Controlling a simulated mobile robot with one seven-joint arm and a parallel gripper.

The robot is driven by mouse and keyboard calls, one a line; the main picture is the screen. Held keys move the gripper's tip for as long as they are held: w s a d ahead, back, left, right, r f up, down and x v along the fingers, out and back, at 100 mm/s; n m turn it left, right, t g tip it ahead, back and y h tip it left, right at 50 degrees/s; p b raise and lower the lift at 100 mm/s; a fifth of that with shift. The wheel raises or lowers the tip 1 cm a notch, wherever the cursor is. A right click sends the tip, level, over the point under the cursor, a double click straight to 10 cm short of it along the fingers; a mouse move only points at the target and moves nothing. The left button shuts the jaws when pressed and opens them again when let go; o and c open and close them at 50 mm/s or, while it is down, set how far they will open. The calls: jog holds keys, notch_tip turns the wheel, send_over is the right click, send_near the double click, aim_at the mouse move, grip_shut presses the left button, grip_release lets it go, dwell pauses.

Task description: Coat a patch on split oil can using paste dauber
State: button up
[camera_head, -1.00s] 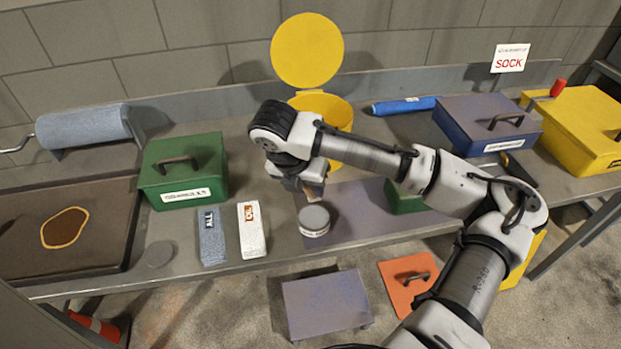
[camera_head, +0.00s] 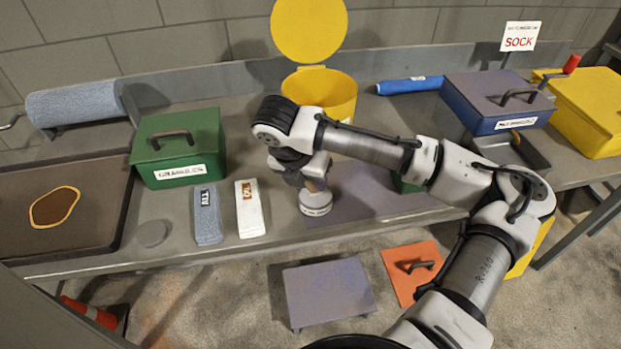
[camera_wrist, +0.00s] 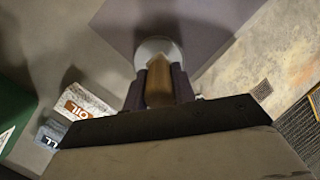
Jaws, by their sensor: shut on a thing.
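My gripper (camera_head: 308,178) is shut on the tan wooden handle of the paste dauber (camera_wrist: 158,82), pointing down over the bench. Below it stands a round pale grey tin (camera_head: 316,207), which also shows beyond the fingers in the wrist view (camera_wrist: 156,47). The dauber's lower end is hidden, so I cannot tell whether it is in the tin or just above it. A green object (camera_head: 408,185) is mostly hidden behind my arm on the dark mat; I cannot tell whether it is the split oil can. No split is visible.
A grey disc (camera_head: 152,233), blue pack (camera_head: 207,222) and white pack (camera_head: 250,220) lie left of the tin. A green box (camera_head: 180,150), open yellow bin (camera_head: 335,92) and blue box (camera_head: 492,103) stand behind. A dark tray (camera_head: 95,205) holds a brown patch.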

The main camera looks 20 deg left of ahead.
jog(key=shift+f, duration=0.5)
dwell(2.1)
notch_tip(320, 180, up, 7)
jog(key=p, duration=0.6)
dwell(0.3)
dwell(0.7)
